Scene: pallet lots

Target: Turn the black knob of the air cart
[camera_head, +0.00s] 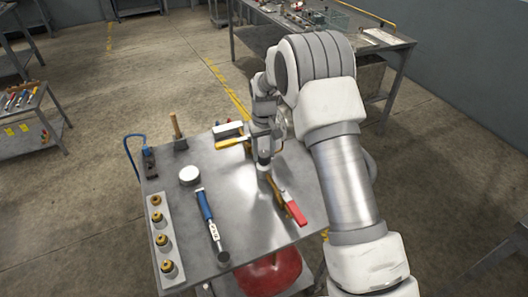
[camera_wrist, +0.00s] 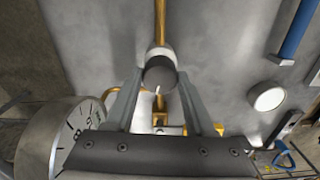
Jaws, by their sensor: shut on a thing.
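The black knob (camera_wrist: 160,75) is in the upper middle of the wrist view, on a brass pipe, with a short white mark on its face. My gripper (camera_wrist: 159,82) has one finger on each side of it and is shut on it. The air cart's grey top (camera_head: 245,195) shows in the head view, with a red tank (camera_head: 270,273) below its front edge. My gripper (camera_head: 264,166) reaches down over the cart top there; my wrist hides the knob in that view.
A round dial gauge (camera_wrist: 58,140) stands close to my left finger. Another workbench (camera_head: 340,35) stands behind.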

